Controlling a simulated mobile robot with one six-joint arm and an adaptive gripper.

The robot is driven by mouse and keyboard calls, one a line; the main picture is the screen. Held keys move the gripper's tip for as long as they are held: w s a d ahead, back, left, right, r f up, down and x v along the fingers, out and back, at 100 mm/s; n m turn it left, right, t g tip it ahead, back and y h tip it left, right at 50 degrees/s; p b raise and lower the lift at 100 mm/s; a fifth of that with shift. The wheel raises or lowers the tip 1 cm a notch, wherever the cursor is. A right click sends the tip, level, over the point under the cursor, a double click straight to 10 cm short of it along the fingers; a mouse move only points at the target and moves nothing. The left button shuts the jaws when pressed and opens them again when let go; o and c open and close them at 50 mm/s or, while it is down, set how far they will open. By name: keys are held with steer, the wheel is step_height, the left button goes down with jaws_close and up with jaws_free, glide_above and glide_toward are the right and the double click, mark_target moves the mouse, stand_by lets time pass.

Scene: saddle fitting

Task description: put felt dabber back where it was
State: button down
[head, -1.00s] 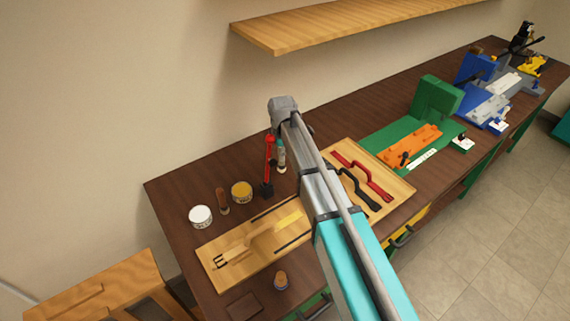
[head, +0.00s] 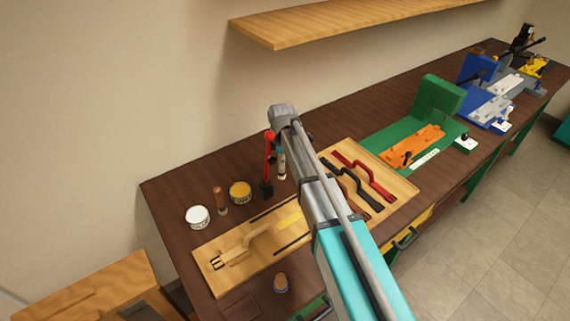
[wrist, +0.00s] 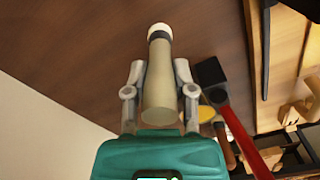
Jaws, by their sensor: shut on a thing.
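The felt dabber is a pale grey-beige cylinder (wrist: 159,85) with a dark band and a white tip. My gripper (wrist: 160,72) is shut on it, one finger on each side, in the wrist view. The tip points away from the wrist, toward the dark bench top. In the head view the dabber (head: 282,166) hangs roughly upright below the end of my arm, just right of a red-handled tool. I cannot tell whether its tip touches the bench.
The red-handled tool with a black head (head: 267,189) stands close by. A yellow tin (head: 240,192), a brown-handled tool (head: 220,198) and a white tin (head: 197,217) stand left. A wooden board (head: 218,281) lies in front; a tray with handles (head: 403,190) lies right.

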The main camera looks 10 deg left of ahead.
steer(key=shift+f, duration=0.15)
steer(key=shift+c, duration=2.2)
jaws_free()
steer(key=shift+r, duration=0.25)
step_height(320, 180, up, 12)
steer(key=p, duration=1.2)
steer(key=shift+d, duration=0.15)
